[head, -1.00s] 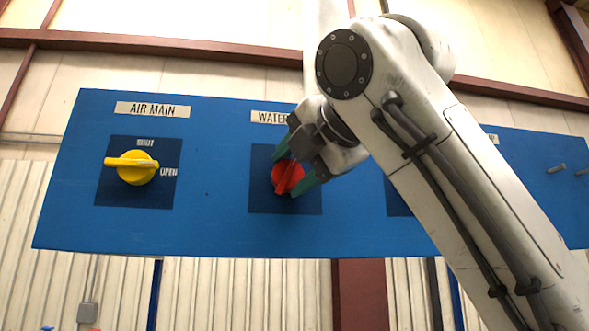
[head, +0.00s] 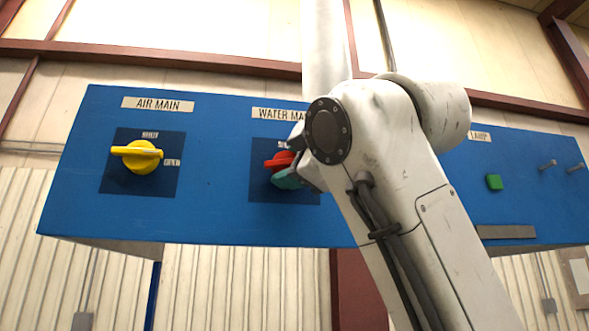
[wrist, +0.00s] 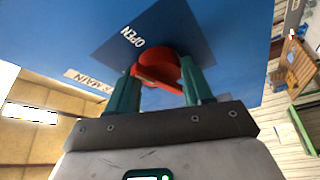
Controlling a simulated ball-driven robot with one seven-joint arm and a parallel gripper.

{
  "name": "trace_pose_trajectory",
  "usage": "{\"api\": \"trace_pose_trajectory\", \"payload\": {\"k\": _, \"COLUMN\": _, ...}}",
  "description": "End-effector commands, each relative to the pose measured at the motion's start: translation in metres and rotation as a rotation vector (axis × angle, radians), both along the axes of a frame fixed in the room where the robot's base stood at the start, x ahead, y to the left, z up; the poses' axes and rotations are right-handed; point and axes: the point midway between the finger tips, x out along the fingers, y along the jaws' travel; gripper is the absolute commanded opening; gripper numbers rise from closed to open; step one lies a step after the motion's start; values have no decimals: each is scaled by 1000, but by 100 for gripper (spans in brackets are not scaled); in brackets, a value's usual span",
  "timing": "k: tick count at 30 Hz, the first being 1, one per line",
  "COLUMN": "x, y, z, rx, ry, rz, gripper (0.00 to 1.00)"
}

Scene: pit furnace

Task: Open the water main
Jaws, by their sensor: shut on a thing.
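The red water main knob (head: 278,163) sits on a dark blue square of the blue panel (head: 215,215), under a "WATER MAIN" label (head: 280,114) that my arm partly covers. Its visible handle end points left, nearly level. My gripper (head: 287,177) is at the knob, with a teal finger below it; my arm hides the knob's right side. In the wrist view, the teal fingers of my gripper (wrist: 160,88) are on either side of the red handle (wrist: 155,76), shut on it. "OPEN" (wrist: 131,37) is printed beside the knob.
A yellow knob (head: 141,156) under "AIR MAIN" is at the panel's left, its handle pointing left. My arm covers the panel's middle right.

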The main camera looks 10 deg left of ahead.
Motion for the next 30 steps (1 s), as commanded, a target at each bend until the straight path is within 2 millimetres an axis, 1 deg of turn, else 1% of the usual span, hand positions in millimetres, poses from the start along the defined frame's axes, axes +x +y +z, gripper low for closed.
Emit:
{"api": "trace_pose_trajectory", "payload": {"k": 1, "x": 1, "y": 0, "z": -5, "rx": 36, "ry": 17, "rz": 0, "gripper": 20}}
{"api": "trace_pose_trajectory", "payload": {"k": 9, "x": 1, "y": 1, "z": -6, "rx": 218, "ry": 70, "rz": -2, "gripper": 20}}
{"api": "trace_pose_trajectory", "payload": {"k": 15, "x": 2, "y": 2, "z": -7, "rx": 302, "ry": 97, "rz": -4, "gripper": 22}}
{"api": "trace_pose_trajectory", "payload": {"k": 21, "x": 3, "y": 2, "z": -9, "rx": 341, "ry": 112, "rz": -5, "gripper": 22}}
{"api": "trace_pose_trajectory", "payload": {"k": 30, "x": 4, "y": 2, "z": -10, "rx": 350, "ry": 117, "rz": -6, "gripper": 22}}
